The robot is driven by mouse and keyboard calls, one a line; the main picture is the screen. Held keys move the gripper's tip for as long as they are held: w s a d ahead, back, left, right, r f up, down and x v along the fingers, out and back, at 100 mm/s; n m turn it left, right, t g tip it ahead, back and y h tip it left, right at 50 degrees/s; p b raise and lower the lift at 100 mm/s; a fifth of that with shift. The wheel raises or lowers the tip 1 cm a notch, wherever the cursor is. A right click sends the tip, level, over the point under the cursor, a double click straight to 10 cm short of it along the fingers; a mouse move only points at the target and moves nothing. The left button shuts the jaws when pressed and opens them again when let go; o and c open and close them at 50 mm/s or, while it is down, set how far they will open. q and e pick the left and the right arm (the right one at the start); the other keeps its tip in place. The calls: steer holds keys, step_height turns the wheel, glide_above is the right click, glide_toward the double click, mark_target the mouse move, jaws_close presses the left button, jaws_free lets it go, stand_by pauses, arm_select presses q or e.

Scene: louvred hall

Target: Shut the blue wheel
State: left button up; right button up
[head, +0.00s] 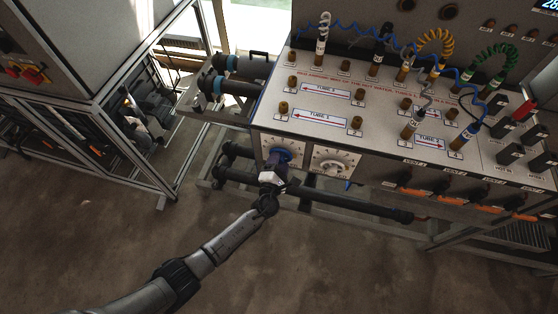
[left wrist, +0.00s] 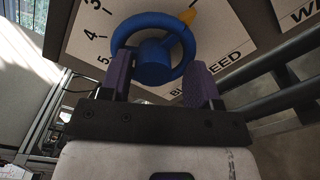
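The blue wheel (head: 284,153) sits on a white dial plate at the left of the bench's front face. My left gripper (head: 278,165) is at the wheel. In the left wrist view its purple fingers (left wrist: 160,75) are wide apart, one on each side of the lower wheel. Whether they touch the rim, I cannot tell. My right gripper is out of view.
A second dial with a pale wheel (head: 333,165) is close on the right. Dark pipes (head: 350,203) run below the dials. The bench top (head: 290,128) carries brass fittings and coiled hoses. A framed cabinet (head: 100,90) stands at left. The floor in front is clear.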

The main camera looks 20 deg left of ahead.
arm_select(q)
steer(key=shift+w+r, duration=0.25)
steer(key=shift+r, duration=0.3)
steer(key=s+p, duration=0.3)
steer(key=s, duration=0.3)
steer(key=shift+s+d+f, duration=0.2)
steer(key=shift+s+d, duration=0.1)
steer(key=shift+d, duration=0.05)
steer(key=s+d+p, duration=0.1)
steer(key=s+p, duration=0.1)
steer(key=s, duration=1.1)
steer(key=shift+s+d, duration=0.25)
steer(key=shift+s, duration=0.15)
